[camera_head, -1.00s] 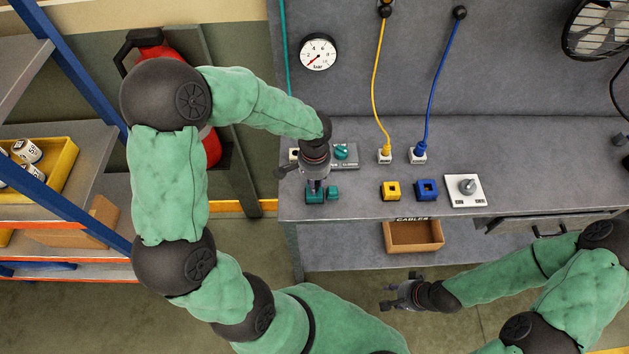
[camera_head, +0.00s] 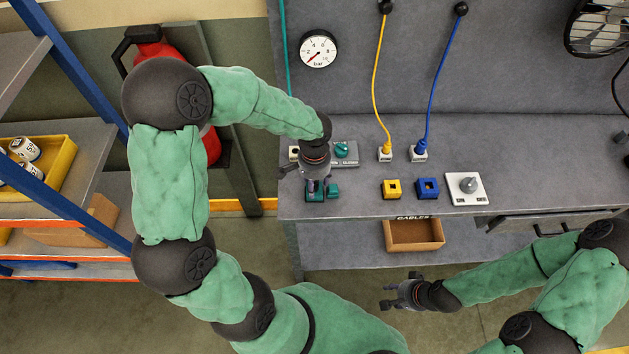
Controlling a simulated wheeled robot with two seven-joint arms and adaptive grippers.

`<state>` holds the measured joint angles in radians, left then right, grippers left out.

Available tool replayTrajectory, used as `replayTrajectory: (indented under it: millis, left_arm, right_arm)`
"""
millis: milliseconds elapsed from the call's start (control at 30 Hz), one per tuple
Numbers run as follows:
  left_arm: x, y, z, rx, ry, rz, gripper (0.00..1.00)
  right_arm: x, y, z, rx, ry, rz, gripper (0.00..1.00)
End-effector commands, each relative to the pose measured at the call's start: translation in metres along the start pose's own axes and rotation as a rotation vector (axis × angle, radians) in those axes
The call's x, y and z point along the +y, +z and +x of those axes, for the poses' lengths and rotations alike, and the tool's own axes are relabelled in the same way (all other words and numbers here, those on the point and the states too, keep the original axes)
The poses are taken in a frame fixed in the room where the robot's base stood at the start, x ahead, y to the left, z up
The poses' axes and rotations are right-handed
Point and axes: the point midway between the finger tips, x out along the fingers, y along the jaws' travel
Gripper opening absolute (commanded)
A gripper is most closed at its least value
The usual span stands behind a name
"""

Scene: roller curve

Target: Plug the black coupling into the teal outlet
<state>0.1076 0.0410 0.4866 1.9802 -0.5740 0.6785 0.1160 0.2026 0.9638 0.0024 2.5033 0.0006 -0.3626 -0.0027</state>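The teal outlet (camera_head: 314,196) is a small teal block near the front left edge of the grey bench, with a smaller teal part (camera_head: 333,190) beside its right side. My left gripper (camera_head: 318,185) points down directly over the outlet, its fingertips at or just above it. Its fingers are small and partly hidden, so I cannot tell their opening or whether they touch the outlet. I cannot make out the black coupling; the gripper may cover it. A teal cable (camera_head: 284,50) hangs down the wall at the left. My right gripper (camera_head: 388,296) is open and empty in front of the bench.
A grey box with a teal knob (camera_head: 342,150) stands behind the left gripper. Yellow (camera_head: 392,189) and blue (camera_head: 427,188) outlets and a white plate with a grey knob (camera_head: 467,188) lie to the right. Yellow and blue cables end in white sockets behind. A cardboard bin (camera_head: 414,246) sits below.

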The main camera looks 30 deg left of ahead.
Motion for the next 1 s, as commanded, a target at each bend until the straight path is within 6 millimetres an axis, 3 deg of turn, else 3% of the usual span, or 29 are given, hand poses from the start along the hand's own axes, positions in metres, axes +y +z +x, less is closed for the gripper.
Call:
replayTrajectory:
  millis: [333,800,1000]
  left_arm:
    - [-0.001,-0.001,-0.011,0.003,-0.002,-0.001,0.52]
    - [0.000,-0.001,-0.097,0.005,-0.001,0.001,0.52]
    - [0.000,-0.001,-0.116,0.002,0.000,0.000,0.52]
  right_arm:
    - [0.000,0.000,0.000,0.000,0.000,0.000,0.40]
    - [0.000,0.000,0.000,0.000,0.000,0.000,0.40]
    - [0.000,0.000,0.000,0.000,0.000,0.000,0.40]
